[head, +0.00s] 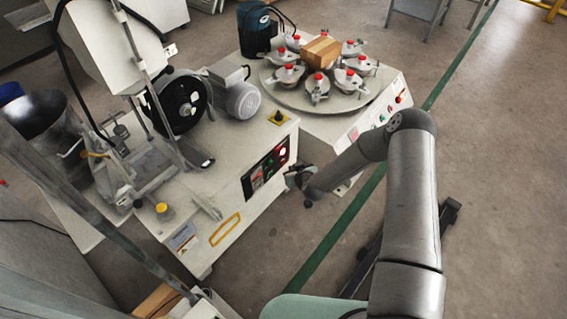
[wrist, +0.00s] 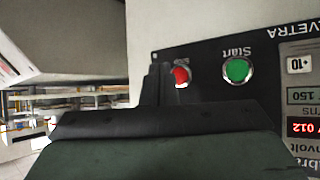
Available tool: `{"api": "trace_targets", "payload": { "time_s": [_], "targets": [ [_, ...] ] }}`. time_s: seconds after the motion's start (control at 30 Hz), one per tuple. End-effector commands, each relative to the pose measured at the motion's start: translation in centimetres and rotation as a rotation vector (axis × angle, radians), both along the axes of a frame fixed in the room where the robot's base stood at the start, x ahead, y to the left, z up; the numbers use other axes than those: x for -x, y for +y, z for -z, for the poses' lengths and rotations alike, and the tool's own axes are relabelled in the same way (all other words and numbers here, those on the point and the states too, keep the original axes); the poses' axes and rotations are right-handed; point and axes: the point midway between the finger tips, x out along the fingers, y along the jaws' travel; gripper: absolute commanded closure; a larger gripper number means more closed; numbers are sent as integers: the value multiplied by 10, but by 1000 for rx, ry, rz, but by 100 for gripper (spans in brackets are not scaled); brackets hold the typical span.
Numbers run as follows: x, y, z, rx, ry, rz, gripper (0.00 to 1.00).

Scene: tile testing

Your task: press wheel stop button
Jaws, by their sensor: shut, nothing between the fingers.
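The control panel (head: 265,170) is on the front of the pale machine with the abrasion wheel (head: 180,103). In the wrist view the black panel (wrist: 205,50) appears upside down. The red Stop button (wrist: 180,76) sits near its left end there, beside the green Start button (wrist: 237,70). My gripper (head: 292,178) is in front of the panel's right end in the head view. In the wrist view my shut, empty gripper (wrist: 158,84) has its dark tips close to the red button, partly overlapping it in the picture. I cannot tell whether they touch.
A turntable (head: 300,100) with several red-knobbed clamps and a brown block (head: 319,51) stands at the right, with its own button panel (head: 375,120). A yellow handle (head: 225,228) is on the wheel machine's front. The floor to the right is mostly clear.

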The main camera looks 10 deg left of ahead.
Motion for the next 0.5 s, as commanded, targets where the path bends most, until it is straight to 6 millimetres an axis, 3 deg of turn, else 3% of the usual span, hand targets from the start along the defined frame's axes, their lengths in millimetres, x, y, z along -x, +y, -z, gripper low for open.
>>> {"api": "trace_targets", "payload": {
  "time_s": [0.3,0.5],
  "targets": [
    [17,-27,0,0,1,2,100],
    [21,-33,0,-2,2,0,100]
  ]
}}
